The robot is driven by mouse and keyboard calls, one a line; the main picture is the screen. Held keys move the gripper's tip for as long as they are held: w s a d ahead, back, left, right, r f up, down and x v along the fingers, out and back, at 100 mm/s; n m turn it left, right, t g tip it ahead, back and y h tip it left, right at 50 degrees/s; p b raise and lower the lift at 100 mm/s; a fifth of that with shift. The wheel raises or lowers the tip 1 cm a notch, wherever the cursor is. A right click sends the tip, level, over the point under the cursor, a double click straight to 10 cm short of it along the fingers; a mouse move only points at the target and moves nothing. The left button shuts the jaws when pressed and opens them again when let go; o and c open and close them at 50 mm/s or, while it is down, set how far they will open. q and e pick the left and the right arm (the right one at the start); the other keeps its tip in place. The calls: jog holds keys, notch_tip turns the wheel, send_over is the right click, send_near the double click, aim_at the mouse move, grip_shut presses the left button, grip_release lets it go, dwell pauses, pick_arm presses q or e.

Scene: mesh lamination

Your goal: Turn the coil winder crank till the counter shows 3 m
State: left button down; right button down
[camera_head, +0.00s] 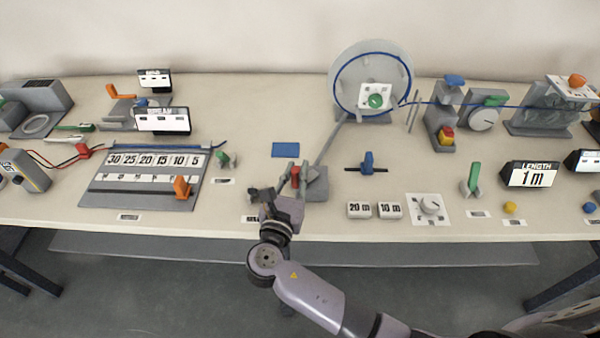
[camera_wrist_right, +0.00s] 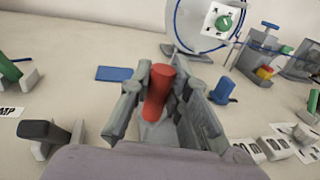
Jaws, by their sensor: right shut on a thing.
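The red crank handle (camera_wrist_right: 158,92) stands between the fingers of my right gripper (camera_wrist_right: 160,105), which is shut on it. In the head view my right gripper (camera_head: 285,190) is at the front middle of the bench, beside the grey crank block (camera_head: 316,184). A grey rod runs from there up to the large clear coil wheel (camera_head: 345,75) with blue tubing around its rim. The LENGTH counter (camera_head: 530,175) at the right shows 1 m. My left gripper is not in view.
A number board (camera_head: 145,178) lies to the left. Blocks marked 20 m (camera_head: 360,210) and 10 m (camera_head: 390,210), a grey dial (camera_head: 430,207) and a green lever (camera_head: 472,178) stand to the right. A blue pad (camera_head: 286,149) lies behind the gripper.

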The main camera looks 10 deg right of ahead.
jog(key=shift+w+a+m+g+h, duration=0.2)
jog(key=shift+w+m+g+h, duration=0.15)
jog(key=shift+m+g+h, duration=0.45)
jog(key=shift+h, duration=0.3)
jog(key=c, duration=1.5)
grip_release()
jog(key=shift+v, duration=3.7)
